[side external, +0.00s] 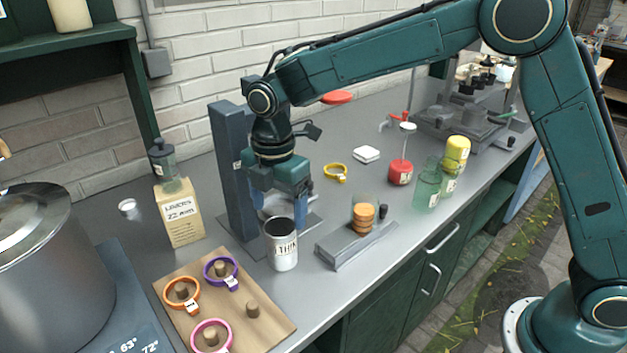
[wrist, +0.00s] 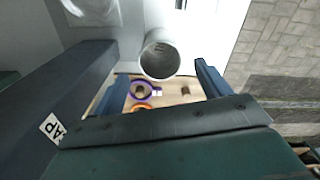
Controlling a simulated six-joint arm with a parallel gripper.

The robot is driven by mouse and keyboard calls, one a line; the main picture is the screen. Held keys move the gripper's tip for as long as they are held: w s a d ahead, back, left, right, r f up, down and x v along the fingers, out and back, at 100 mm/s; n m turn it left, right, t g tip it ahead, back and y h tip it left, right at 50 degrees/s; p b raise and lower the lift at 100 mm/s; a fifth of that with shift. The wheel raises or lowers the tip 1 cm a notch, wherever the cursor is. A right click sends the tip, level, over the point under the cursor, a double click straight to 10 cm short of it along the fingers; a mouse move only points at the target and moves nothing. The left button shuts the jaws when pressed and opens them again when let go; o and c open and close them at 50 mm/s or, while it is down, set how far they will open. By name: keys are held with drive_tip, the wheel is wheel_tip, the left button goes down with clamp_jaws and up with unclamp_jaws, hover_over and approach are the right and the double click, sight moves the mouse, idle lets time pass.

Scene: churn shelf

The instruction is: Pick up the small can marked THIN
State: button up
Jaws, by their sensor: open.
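The small white can marked THIN (side external: 284,252) stands upright, open at the top, on the grey bench in front of a dark post. In the wrist view the can (wrist: 160,60) shows its open mouth, just past the line between my fingertips. My gripper (side external: 278,213) points down with its blue fingers apart, above and close behind the can. In the wrist view my gripper (wrist: 160,88) is open with nothing held. I cannot tell whether a finger touches the can.
The dark post (side external: 232,170) stands close left of my gripper. A wooden board (side external: 265,325) with pegs and coloured rings lies in front. A grey metal holder (side external: 335,254) with a stack of orange-brown discs sits right of the can. A large pot (side external: 45,270) stands at left.

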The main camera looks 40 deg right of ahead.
sight(281, 244)
drive_tip(key=shift+f, duration=0.15)
drive_tip(key=shift+f, duration=3.65)
drive_tip(key=c, duration=1.1)
